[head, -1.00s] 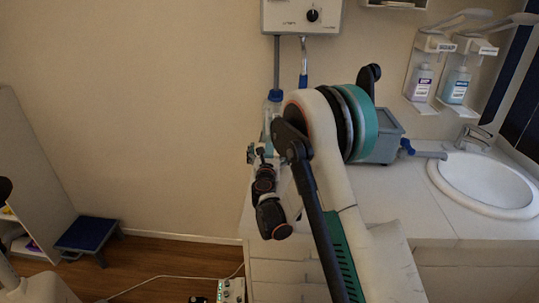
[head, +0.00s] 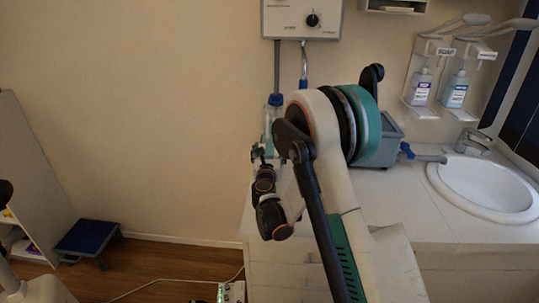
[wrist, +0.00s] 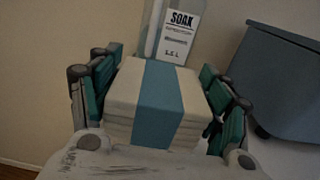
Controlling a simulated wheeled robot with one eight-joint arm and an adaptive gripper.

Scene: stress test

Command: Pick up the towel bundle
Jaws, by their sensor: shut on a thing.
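The towel bundle (wrist: 160,100) is a stack of folded cream cloth with a blue band down its middle. It fills the space between the fingers in the wrist view. My gripper (wrist: 162,66) is shut on it, with green-padded fingers against its left and right sides. In the head view my gripper (head: 259,156) is small and dark, by the left part of the counter, and my arm hides much around it. I cannot make out the bundle there. The underside of the bundle is hidden, so I cannot tell whether it touches the counter.
A clear bottle labelled SOAK (wrist: 178,35) stands just beyond the bundle. A blue-grey box (wrist: 275,80) is close on the right. The counter (head: 405,215) holds a sink (head: 485,185) at right. A wall unit (head: 300,18) hangs above.

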